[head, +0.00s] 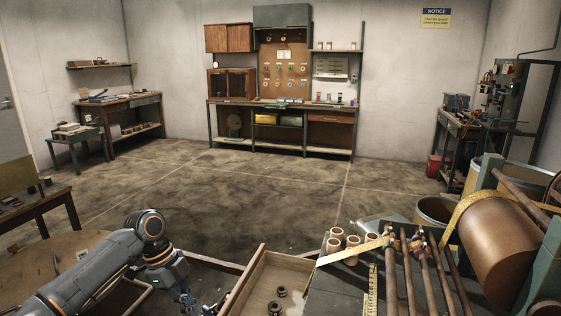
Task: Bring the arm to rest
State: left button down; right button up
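My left arm (100,262) comes in from the lower left and bends down at its wrist. My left gripper (186,298) points down near the bottom edge, left of the wooden tray (254,262). Its fingers are small, dark and partly cut off by the frame, so I cannot tell whether they are open or shut. I see nothing clearly held in it. My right arm and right gripper are not in view.
At right stands a winding machine with a copper-coloured drum (505,252), rods and yellow tape (350,251). Several tan cores (335,242) stand beside it. Dark rings (280,292) lie in the tray. A round wooden table (70,258) is under my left arm. The floor beyond is clear.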

pick_arm(q)
jog(key=s+d+f+n+t, duration=0.1)
jog(key=s+d+f+n, duration=0.2)
jog(key=s+d+f, duration=0.45)
jog(key=s+d+f+n+t, duration=0.1)
jog(key=s+d+f+n, duration=0.35)
jog(key=s+f, duration=0.5)
jog(key=s+a+r+n+t+y, duration=0.35)
jog(key=s+a+n, duration=0.85)
jog(key=s, duration=0.4)
notch_tip(320, 180, down, 26)
jog(key=s+f+g+p, duration=0.1)
jog(key=s+g, duration=0.1)
jog(key=s+a+f+g+p, duration=0.1)
jog(key=s+a+f, duration=0.1)
jog(key=s+f, duration=1.1)
jog(key=s, duration=0.2)
jog(key=shift+s+a+f, duration=0.25)
jog(key=shift+s+f, duration=0.05)
jog(key=shift+s, duration=0.1)
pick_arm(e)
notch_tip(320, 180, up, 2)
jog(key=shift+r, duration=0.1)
pick_arm(q)
jog(key=shift+m, duration=0.25)
